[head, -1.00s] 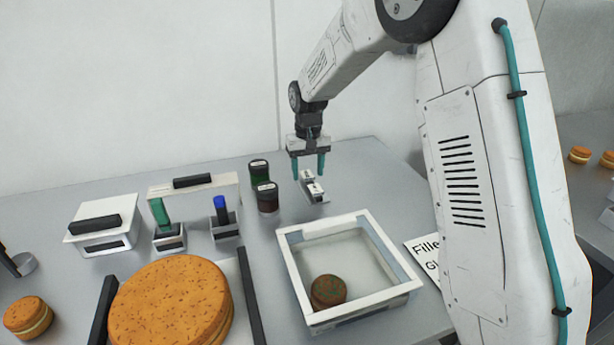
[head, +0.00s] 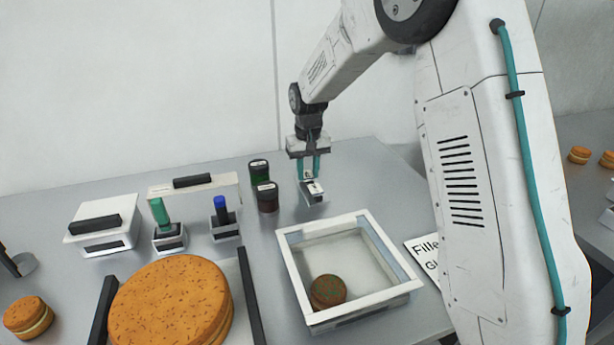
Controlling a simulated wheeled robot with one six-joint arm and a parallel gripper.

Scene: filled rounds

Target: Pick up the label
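The label (head: 308,174) is a small whitish piece with dark marks at the back right of the table. It shows between the teal fingertips of my gripper (head: 308,176). The gripper points straight down and its fingers are closed in on both sides of the label. A small grey holder (head: 314,198) with a white, dark-marked front sits right below the fingertips. I cannot tell whether the label is clear of the holder. The fingers hide part of the label.
A white-rimmed tray (head: 400,283) with a dark round cookie (head: 328,291) stands in front. Two dark jars, green-topped (head: 259,171) and red-brown (head: 266,197), stand left of the gripper. A big orange filled round (head: 170,305) lies front left. A printed card (head: 425,252) lies right of the tray.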

